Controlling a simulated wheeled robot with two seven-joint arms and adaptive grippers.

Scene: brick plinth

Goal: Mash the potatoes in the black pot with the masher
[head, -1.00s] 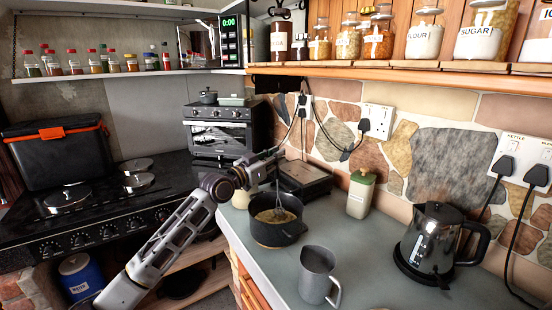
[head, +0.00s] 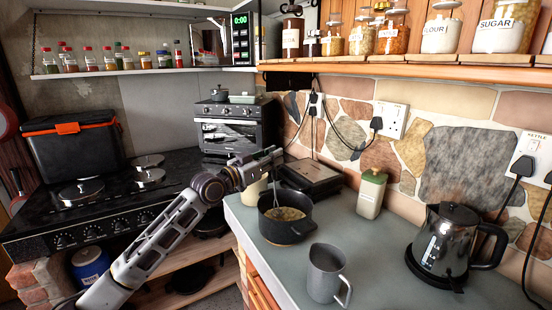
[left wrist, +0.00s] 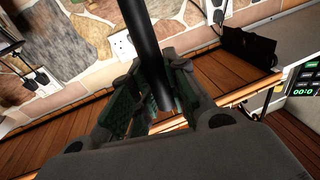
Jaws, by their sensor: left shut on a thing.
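The black pot (head: 286,232) stands on the grey counter, with yellowish potato mass (head: 289,213) inside it. My left gripper (head: 272,156) is above the pot's back left side, shut on the masher. The masher's metal lower part (head: 271,187) hangs down into the left side of the pot. Its bottom end is hard to make out, so I cannot tell how deep it sits. In the left wrist view, the masher's black handle (left wrist: 151,45) runs between the fingers of the gripper (left wrist: 165,105). My right gripper is not in view.
A grey jug (head: 326,275) stands in front of the pot. A green-lidded canister (head: 371,193) and a kettle (head: 446,245) stand to the right. A dark flat appliance (head: 310,176) lies behind the pot. The black stove (head: 110,215) is at left.

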